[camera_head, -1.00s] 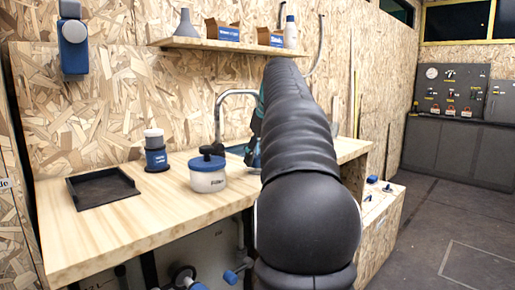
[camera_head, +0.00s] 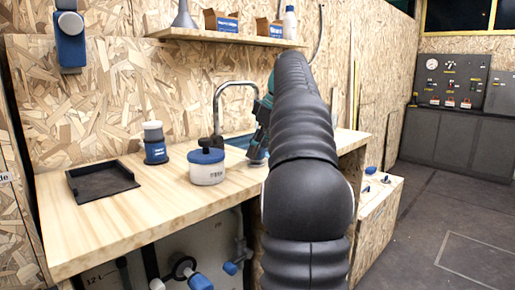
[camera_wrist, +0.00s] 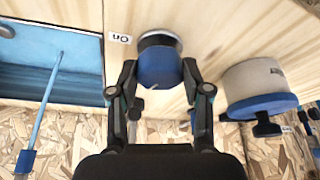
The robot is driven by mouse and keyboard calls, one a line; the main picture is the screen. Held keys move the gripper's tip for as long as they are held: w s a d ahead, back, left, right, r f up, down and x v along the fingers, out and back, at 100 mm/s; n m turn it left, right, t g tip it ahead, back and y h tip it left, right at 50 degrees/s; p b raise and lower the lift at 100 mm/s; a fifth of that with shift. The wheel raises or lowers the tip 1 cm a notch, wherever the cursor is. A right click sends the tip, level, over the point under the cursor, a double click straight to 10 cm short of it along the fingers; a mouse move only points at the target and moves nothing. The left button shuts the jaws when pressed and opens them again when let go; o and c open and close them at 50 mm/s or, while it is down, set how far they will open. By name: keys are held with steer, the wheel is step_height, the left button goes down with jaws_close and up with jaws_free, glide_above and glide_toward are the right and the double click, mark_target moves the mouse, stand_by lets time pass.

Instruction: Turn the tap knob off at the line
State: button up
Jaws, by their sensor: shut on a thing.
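The tap knob (camera_wrist: 158,66) is a blue cap on a round grey-rimmed base in the wooden counter (camera_wrist: 235,35). My gripper (camera_wrist: 160,76) is shut on it, one finger on each side, in the wrist view. A small white label (camera_wrist: 120,38) reading "On" lies upside down beside the base. A small light mark shows on the knob's near edge. I cannot make out an off line. In the head view my gripper (camera_head: 257,146) is down at the counter beside the sink, and my arm hides most of that spot.
The blue sink (camera_wrist: 50,75) with a curved grey faucet (camera_head: 236,85) is next to the knob. A white pot with a blue lid (camera_head: 206,166), a blue-and-white jar (camera_head: 154,143) and a black tray (camera_head: 102,182) stand on the counter. A shelf (camera_head: 220,36) hangs above.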

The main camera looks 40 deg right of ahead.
steer(key=o, duration=1.2)
steer(key=shift+c, duration=0.2)
steer(key=v, duration=0.7)
steer(key=shift+r, duration=0.25)
